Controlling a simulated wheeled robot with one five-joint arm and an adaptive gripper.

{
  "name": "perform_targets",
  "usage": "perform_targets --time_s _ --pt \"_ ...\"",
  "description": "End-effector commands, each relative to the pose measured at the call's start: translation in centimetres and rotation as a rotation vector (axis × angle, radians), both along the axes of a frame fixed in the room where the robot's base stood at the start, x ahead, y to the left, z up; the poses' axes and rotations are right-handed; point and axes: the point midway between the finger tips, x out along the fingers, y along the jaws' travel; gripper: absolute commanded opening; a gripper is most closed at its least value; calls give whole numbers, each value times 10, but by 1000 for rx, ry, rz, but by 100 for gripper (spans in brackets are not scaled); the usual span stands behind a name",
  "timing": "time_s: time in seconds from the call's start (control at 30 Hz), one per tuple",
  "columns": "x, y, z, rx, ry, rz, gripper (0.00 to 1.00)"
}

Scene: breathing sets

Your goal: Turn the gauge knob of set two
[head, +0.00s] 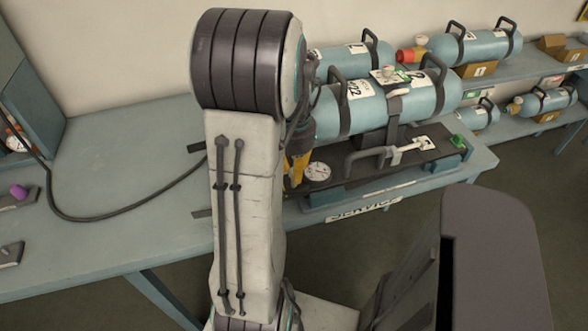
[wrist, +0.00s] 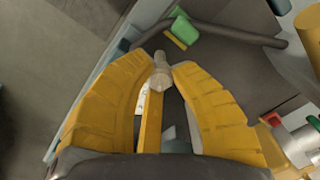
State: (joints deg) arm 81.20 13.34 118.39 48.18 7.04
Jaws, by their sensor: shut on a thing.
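A round white gauge (head: 318,171) sits at the stand's near left end. My yellow gripper (head: 296,172) points down just left of the gauge, partly hidden by my arm. In the wrist view my gripper (wrist: 160,78) has its two fingertips closed around a small pale cylindrical piece (wrist: 159,72), which looks like the gauge knob. In the head view the fingers hide this piece.
A green block (wrist: 184,27) and a dark bent handle (wrist: 250,38) lie beyond the fingertips in the wrist view. A pale lever (head: 405,148) stands on the stand. Other cylinders (head: 475,46) rest on shelves behind. A black hose (head: 120,215) crosses the otherwise mostly clear left bench.

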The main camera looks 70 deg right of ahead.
Motion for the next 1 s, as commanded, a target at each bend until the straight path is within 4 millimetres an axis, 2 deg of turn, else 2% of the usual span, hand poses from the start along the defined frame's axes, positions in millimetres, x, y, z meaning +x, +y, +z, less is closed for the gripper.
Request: perform_targets --time_s 0.6,1.0 --pt "0 1 -2 6 0 582 0" --pt "0 1 -2 6 0 872 0"
